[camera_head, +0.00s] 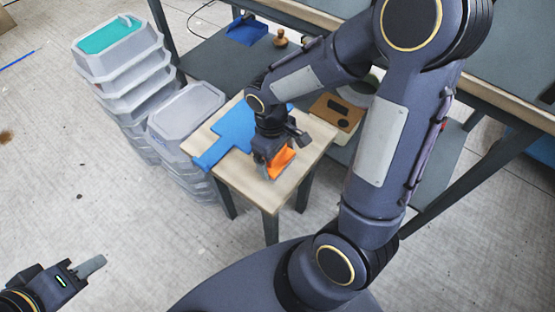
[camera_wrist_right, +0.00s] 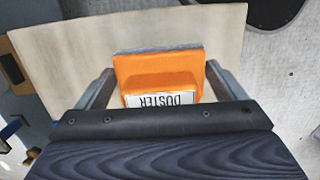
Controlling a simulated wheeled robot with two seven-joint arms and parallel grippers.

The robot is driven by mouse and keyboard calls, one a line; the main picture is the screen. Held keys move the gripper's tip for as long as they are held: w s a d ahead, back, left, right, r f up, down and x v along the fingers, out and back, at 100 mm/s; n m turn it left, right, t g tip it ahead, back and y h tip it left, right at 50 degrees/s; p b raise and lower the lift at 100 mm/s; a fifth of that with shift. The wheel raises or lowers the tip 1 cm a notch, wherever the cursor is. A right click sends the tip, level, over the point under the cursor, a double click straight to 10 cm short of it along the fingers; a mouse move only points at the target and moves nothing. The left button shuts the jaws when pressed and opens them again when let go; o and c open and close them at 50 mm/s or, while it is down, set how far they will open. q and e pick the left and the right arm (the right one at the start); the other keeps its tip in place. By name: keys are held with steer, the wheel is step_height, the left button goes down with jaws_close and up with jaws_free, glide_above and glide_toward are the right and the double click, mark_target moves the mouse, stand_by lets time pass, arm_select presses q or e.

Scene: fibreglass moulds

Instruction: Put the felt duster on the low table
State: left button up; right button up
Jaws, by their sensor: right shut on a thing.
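The felt duster (camera_head: 279,163) is an orange block with a grey felt layer. In the right wrist view the duster (camera_wrist_right: 160,68) shows a white label reading DUSTER. My right gripper (camera_head: 270,165) is shut on it, with a finger on either side. The low table (camera_head: 240,183) has a pale wooden top and dark legs. The duster is over its front right part; whether it touches the top I cannot tell. The tabletop (camera_wrist_right: 65,62) also fills much of the right wrist view. My left gripper (camera_head: 88,267) is at the lower left, away from the table; its opening is unclear.
A flat blue piece (camera_head: 232,135) lies on the low table, left of the duster. Stacked grey moulds (camera_head: 125,65) stand on the floor at left. Floor in front is clear.

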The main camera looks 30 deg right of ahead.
steer(key=shift+f, duration=0.85)
steer(key=shift+f, duration=0.15)
steer(key=o, duration=0.7)
steer(key=shift+w+r, duration=0.1)
steer(key=shift+r, duration=0.5)
steer(key=r+p, duration=0.1)
steer(key=r, duration=0.2)
steer(key=r+p, duration=0.1)
steer(key=r, duration=0.3)
steer(key=w+r+p, duration=0.1)
steer(key=r, duration=0.3)
steer(key=shift+a+p, duration=0.3)
steer(key=s+r+m+t+y, duration=0.1)
steer(key=s+r+m+t, duration=0.1)
steer(key=s, duration=0.2)
steer(key=s+r+m+t+y, duration=0.2)
steer(key=s, duration=0.2)
steer(key=s+r+m+t+y, duration=0.1)
steer(key=s+r+m+t, duration=0.1)
steer(key=s, duration=0.2)
steer(key=shift+a+r+t, duration=0.15)
steer(key=shift+a+t, duration=0.25)
